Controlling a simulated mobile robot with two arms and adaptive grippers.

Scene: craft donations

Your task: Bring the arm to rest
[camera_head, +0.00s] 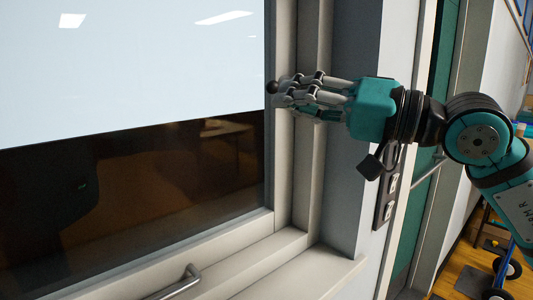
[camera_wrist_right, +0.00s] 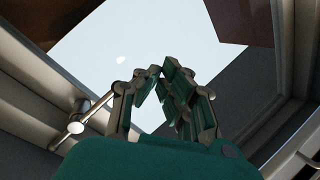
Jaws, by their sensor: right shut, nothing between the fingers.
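My right gripper (camera_head: 285,94) reaches in from the right in the head view, in front of the window frame's right side. Its fingers point left and are shut with nothing between them. In the right wrist view the fingertips (camera_wrist_right: 160,72) come together in front of the pale blind. A small dark round thing (camera_head: 271,87) shows at the fingertips in the head view; I cannot tell whether they touch it. My left gripper is not in view.
A pale blind (camera_head: 130,70) covers the upper window, with dark glass (camera_head: 150,190) below. A metal handle (camera_head: 178,284) sits on the lower frame. A socket panel (camera_head: 388,195) is on the wall below my right wrist. A wheeled cart (camera_head: 505,275) stands at lower right.

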